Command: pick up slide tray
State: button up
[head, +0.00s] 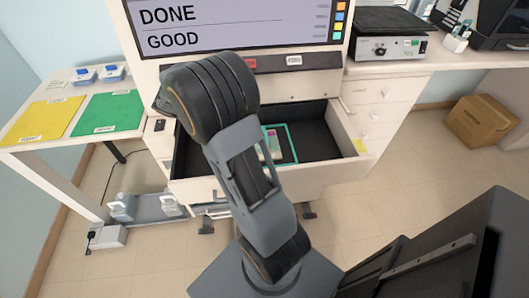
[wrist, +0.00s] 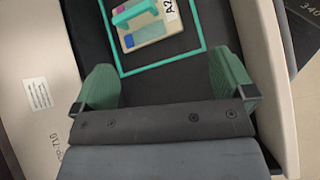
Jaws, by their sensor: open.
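The slide tray (wrist: 152,34) is a small cream tray with a teal handle (wrist: 134,12) on top, coloured patches and a label that reads "A2", partly cut off. It lies inside a teal square outline (wrist: 165,64) on the dark floor of an open drawer (wrist: 182,88). In the head view the tray (head: 274,148) shows only partly beside my arm. My gripper (wrist: 163,66) is open and empty, its two green fingers spread wide. In the wrist view the tray lies beyond the fingertips, between their lines. In the head view my arm hides the gripper.
The drawer's pale side walls stand on both sides of my fingers. The machine's screen (head: 235,22) reads "DONE" and "GOOD" above the drawer. A side table with a yellow sheet (head: 48,117) and a green sheet (head: 107,113) stands left. A cardboard box (head: 482,121) sits on the floor right.

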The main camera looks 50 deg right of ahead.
aim_at(264, 134)
jog(key=w+d+f+n+g+h+b, duration=0.3)
jog(key=d+f, duration=0.3)
jog(key=f, duration=0.2)
jog(key=b+x, duration=0.1)
jog(key=x, duration=0.6)
jog(key=shift+s+d, duration=0.2)
jog(key=shift+d, duration=0.1)
jog(key=shift+r+b+x, duration=0.15)
jog(key=shift+b+x, duration=0.05)
jog(key=shift+x, duration=1.35)
jog(key=shift+r+b+x, duration=0.1)
jog(key=shift+b+x, duration=0.1)
jog(key=shift+x, duration=1.4)
jog(key=shift+d, duration=0.15)
jog(key=shift+c, duration=0.2)
jog(key=shift+r, duration=0.1)
jog(key=c, duration=0.6)
